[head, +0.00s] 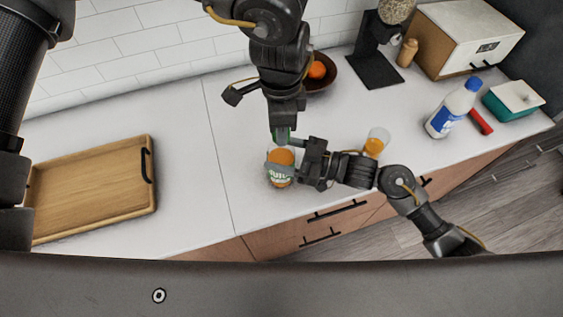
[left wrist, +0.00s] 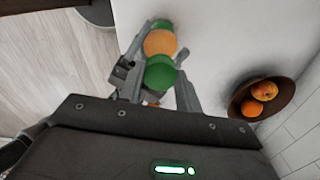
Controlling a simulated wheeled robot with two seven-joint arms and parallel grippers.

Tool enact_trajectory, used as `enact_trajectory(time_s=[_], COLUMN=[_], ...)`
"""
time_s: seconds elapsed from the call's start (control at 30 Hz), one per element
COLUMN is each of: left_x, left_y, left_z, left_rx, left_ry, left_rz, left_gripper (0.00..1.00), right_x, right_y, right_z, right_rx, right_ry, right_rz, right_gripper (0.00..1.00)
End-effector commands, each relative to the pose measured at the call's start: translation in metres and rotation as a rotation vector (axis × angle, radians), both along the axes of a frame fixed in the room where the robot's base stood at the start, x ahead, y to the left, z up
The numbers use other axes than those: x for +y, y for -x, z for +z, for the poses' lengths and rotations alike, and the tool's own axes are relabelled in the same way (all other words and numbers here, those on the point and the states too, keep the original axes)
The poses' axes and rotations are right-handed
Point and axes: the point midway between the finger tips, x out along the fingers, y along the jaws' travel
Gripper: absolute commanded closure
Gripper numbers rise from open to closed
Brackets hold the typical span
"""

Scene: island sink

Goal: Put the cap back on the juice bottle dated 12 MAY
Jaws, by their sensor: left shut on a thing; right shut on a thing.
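The juice bottle (head: 280,178), orange with a green and white label, stands on the counter in the head view. No date is readable on it. My right gripper (head: 283,168) comes in from the right and is shut on the bottle. My left gripper (head: 282,136) comes down from above, just behind the bottle top. In the left wrist view, the left gripper (left wrist: 160,82) is shut on a green cap (left wrist: 160,70). The orange bottle (left wrist: 160,42) shows beyond the cap there; whether they touch I cannot tell. The fingers mostly hide the cap in the head view.
A glass of orange juice (head: 375,143) stands near my right forearm. A wooden tray (head: 100,170) lies left. Behind are a fruit bowl (head: 327,84) and grinder (head: 376,70). A white-blue bottle (head: 450,110) and teal container (head: 513,100) stand right. Counter left of the bottle is clear.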

Motion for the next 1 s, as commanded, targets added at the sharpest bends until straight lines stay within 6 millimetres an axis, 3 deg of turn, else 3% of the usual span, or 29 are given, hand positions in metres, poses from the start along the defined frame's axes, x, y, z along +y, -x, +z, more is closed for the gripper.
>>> enact_trajectory(time_s=[1.0], left_x=[-0.0008], left_y=[-0.0024], left_z=[-0.0015], left_rx=[0.002], left_ry=[0.008], left_rz=[-2.527], left_gripper=[0.93], right_x=[0.0], right_y=[0.0004], right_z=[0.0], right_rx=[-0.001], right_ry=[0.0], right_rz=[0.001], right_gripper=[1.0])
